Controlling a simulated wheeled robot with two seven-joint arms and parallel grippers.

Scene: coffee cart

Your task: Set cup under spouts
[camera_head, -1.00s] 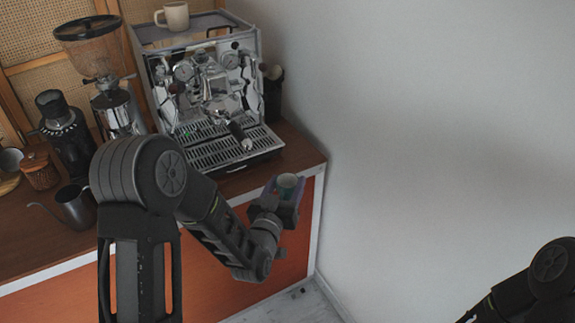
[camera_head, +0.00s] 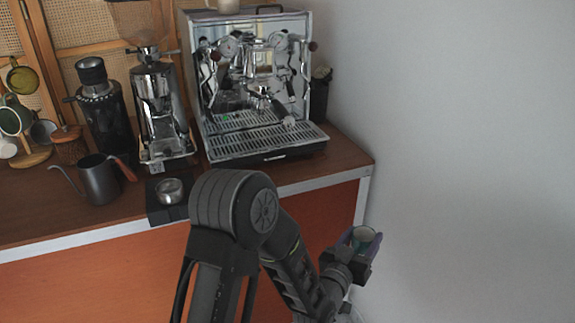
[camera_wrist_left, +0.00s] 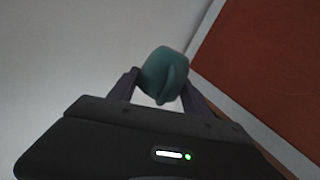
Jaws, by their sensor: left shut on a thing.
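My left gripper (camera_head: 352,247) is shut on a small teal cup (camera_head: 361,238). It holds the cup in front of and below the counter's right front corner, beside the wall. In the left wrist view the cup (camera_wrist_left: 165,75) sits between the two fingers (camera_wrist_left: 160,92), with its handle towards the camera. The chrome espresso machine (camera_head: 258,75) stands at the back right of the counter. Its spouts lie around the group head (camera_head: 266,92), small and hard to make out, above the drip tray (camera_head: 255,142). The tray looks bare. My right gripper is not in view.
The wooden counter (camera_head: 335,160) has a white front edge and orange panels. Left of the machine stand a grinder (camera_head: 158,100), a black grinder (camera_head: 103,110), a kettle (camera_head: 100,180) and a tamping stand (camera_head: 168,192). A plain wall (camera_head: 460,120) closes the right side.

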